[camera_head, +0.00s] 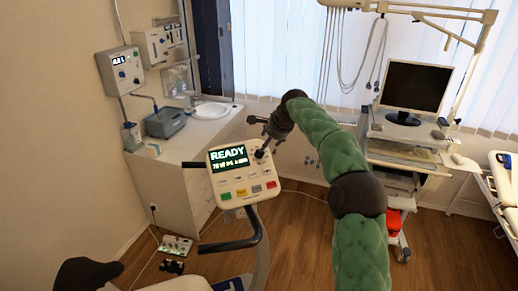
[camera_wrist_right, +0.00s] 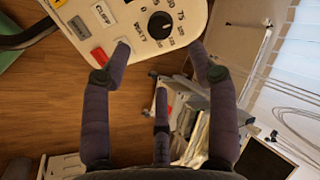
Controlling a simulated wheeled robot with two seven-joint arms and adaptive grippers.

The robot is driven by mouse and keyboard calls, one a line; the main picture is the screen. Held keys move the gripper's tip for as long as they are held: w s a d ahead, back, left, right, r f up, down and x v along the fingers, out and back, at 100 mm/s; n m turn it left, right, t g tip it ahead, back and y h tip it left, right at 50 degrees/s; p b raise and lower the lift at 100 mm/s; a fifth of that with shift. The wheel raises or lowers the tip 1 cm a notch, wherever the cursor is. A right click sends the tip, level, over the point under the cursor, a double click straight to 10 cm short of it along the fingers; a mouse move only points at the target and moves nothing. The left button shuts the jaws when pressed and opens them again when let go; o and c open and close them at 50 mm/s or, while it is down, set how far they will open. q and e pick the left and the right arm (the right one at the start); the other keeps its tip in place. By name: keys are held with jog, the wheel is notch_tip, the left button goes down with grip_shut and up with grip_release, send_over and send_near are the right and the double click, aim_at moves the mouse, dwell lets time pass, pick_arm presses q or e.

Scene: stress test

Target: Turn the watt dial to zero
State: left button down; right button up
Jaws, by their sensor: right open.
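The watt dial (camera_wrist_right: 161,25) is a round black knob with a pale mark on a cream console (camera_head: 227,193). Printed numbers ring it, including 75. In the head view the dial is at the console's upper right, partly hidden by my right gripper (camera_head: 260,138). The console's screen (camera_head: 228,158) reads READY above a smaller line that is hard to read. In the wrist view my right gripper (camera_wrist_right: 160,48) is open and empty. Its two long fingers point at the console on either side of the dial, apart from the knob.
Coloured buttons, including a red one (camera_wrist_right: 100,57), lie beside the dial. A black handlebar (camera_head: 248,238) curves below the console. A sink counter (camera_head: 205,130) stands behind left, and a monitor cart (camera_head: 405,150) stands to the right.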

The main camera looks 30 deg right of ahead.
aim_at(260, 152)
jog(key=x, duration=0.7)
jog(key=shift+w+p, duration=0.15)
jog(key=shift+p, duration=0.25)
jog(key=shift+x, duration=1.25)
jog(key=c, duration=1.1)
